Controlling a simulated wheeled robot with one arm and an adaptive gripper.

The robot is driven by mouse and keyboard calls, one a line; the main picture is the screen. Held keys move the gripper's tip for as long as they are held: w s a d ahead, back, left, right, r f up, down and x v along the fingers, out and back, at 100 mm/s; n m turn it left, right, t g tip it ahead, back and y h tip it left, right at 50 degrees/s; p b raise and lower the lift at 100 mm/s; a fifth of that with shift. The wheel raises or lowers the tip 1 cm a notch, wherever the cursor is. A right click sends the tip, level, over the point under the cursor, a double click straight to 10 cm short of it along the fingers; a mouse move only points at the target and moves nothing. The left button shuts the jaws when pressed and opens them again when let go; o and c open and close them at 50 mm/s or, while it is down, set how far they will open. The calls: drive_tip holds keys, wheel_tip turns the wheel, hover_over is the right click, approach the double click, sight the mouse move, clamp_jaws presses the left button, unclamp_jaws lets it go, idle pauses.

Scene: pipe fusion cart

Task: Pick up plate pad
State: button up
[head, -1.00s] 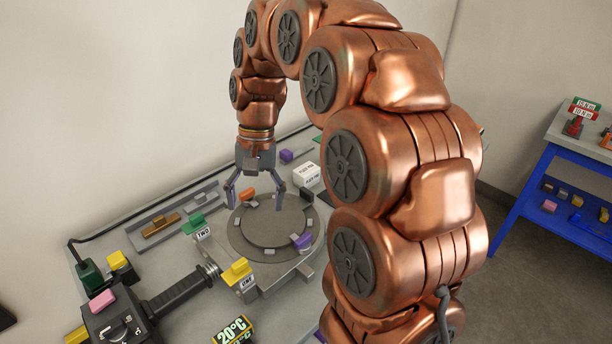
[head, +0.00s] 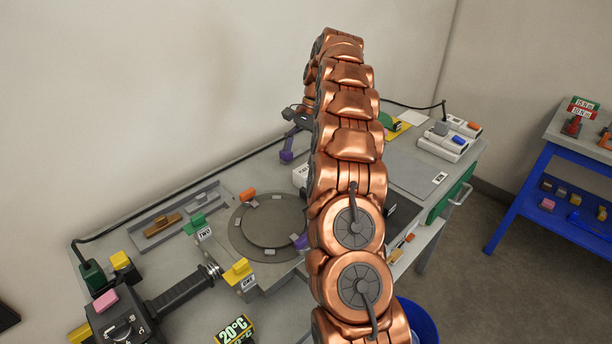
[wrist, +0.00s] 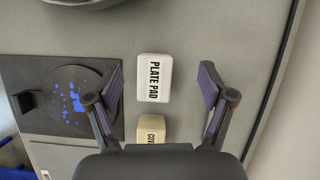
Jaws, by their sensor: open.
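The plate pad (wrist: 154,78) is a white block with black "PLATE PAD" lettering, lying on the grey bench top in the wrist view. My gripper (wrist: 162,72) is open and empty, with one finger to each side of the pad in that picture. There is clear space between the pad and both fingers, and I cannot tell the height above it. In the head view a white block (head: 300,175), apparently the pad, shows at the left edge of my arm, which hides part of it.
A beige block (wrist: 151,129) with a partly hidden label sits close to the pad, near my gripper's base. A dark plate (wrist: 62,92) with blue spots lies left. In the head view, a round plate fixture (head: 270,222) stands left of my arm.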

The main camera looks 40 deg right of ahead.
sight(307, 169)
drive_tip(key=d, duration=0.1)
drive_tip(key=d+f, duration=0.1)
drive_tip(key=d+m, duration=0.1)
drive_tip(key=shift+w+d+f, duration=0.2)
drive_tip(key=shift+d+f, duration=0.05)
drive_tip(key=shift+f, duration=0.25)
drive_tip(key=shift+b+x, duration=0.85)
drive_tip(key=shift+x, duration=0.35)
drive_tip(key=shift+s+f, duration=0.1)
drive_tip(key=shift+s+p+x, duration=0.2)
drive_tip(key=shift+p+x, duration=0.6)
drive_tip(key=shift+x, duration=1.7)
drive_tip(key=shift+d, duration=0.15)
